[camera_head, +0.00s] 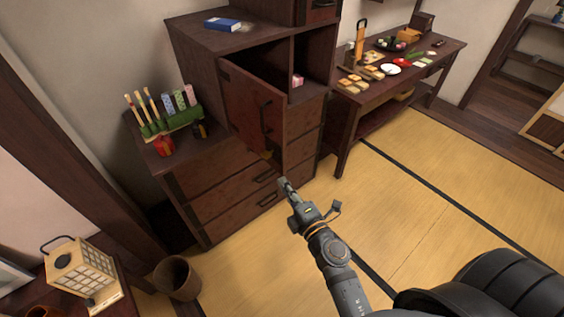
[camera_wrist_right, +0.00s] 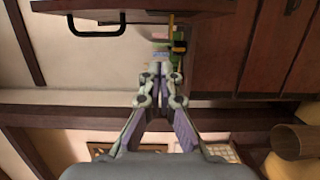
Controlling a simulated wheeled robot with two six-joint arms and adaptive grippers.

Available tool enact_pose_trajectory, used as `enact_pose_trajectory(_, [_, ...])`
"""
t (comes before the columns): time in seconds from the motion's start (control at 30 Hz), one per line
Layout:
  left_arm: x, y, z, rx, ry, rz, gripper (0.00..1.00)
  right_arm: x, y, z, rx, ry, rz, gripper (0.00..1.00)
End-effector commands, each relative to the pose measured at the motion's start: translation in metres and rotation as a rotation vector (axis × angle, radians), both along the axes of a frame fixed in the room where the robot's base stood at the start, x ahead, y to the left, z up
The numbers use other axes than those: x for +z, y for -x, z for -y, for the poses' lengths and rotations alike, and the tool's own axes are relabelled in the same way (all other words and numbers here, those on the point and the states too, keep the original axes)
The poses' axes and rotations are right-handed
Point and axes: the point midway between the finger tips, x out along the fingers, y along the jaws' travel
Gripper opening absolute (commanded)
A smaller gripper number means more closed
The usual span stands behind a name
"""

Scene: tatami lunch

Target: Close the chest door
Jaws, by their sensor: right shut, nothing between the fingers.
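The dark wooden chest (camera_head: 305,107) stands against the back wall. My right gripper (camera_head: 284,183) is shut and empty, in front of the chest and below the door in the head view. Its fingers also show shut in the right wrist view (camera_wrist_right: 161,72). It appears apart from the door. My left gripper is out of view.
A green rack (camera_head: 172,124) and a red item (camera_head: 164,146) stand on the lower cabinet. A wastebasket (camera_head: 178,278) and a lantern (camera_head: 80,266) are at lower left. A side table (camera_head: 345,107) with food stands right. The tatami floor (camera_head: 420,215) is clear.

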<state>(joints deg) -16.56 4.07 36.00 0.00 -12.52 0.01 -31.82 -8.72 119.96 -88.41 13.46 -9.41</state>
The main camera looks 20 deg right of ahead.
Motion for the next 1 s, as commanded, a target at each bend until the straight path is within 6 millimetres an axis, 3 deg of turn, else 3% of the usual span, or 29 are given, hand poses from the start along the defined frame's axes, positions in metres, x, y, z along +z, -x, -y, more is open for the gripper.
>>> enact_pose_trajectory(0.37, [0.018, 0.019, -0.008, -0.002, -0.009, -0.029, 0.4, 0.003, -0.081, -0.013, 0.0, -0.002, 0.003, 0.0])
enact_pose_trajectory(0.6, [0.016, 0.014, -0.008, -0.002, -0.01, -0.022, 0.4, 0.0, -0.092, 0.019, 0.0, 0.001, 0.0, 0.0])
enact_pose_trajectory(1.0, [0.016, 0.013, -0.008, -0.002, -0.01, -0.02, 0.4, 0.0, -0.095, 0.025, -0.002, -0.003, 0.0, 0.0])
